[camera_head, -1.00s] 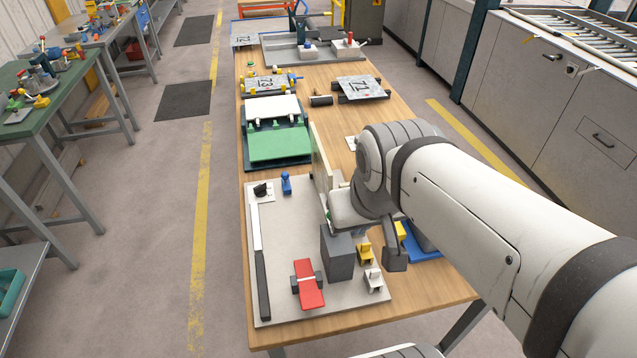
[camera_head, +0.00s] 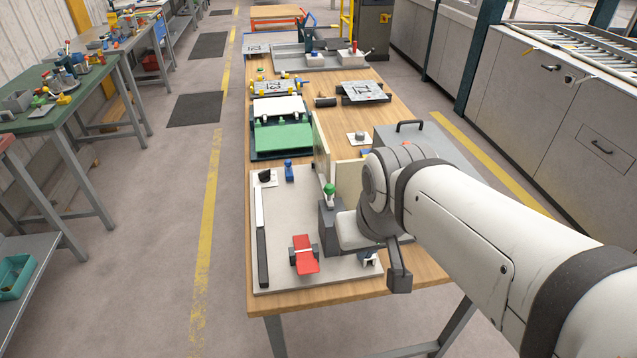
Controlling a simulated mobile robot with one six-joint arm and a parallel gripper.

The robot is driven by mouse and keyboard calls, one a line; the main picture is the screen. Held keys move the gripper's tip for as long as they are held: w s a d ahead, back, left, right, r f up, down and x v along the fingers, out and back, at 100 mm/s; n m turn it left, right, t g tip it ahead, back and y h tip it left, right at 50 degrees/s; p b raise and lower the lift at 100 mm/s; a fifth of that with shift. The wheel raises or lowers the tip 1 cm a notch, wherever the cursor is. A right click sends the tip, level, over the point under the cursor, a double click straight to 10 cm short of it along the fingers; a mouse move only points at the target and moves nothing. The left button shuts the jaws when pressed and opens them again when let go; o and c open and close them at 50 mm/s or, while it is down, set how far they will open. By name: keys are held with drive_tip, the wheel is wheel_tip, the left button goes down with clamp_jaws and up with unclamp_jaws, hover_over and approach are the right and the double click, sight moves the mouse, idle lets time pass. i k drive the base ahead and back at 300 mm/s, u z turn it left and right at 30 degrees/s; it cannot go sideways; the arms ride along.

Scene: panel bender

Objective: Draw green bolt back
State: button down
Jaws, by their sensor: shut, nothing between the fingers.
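The board also carries a red clamp (camera_head: 304,255), a long black-handled lever (camera_head: 261,235) and a blue peg (camera_head: 289,171). An upright wooden panel (camera_head: 321,150) stands just behind the block. A grey box with a handle (camera_head: 430,140) lies beyond my wrist.

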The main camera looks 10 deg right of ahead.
sight(328, 189)
drive_tip(key=k, duration=1.25)
drive_tip(key=z, duration=0.6)
drive_tip(key=i, duration=1.75)
drive_tip(key=u, duration=0.65)
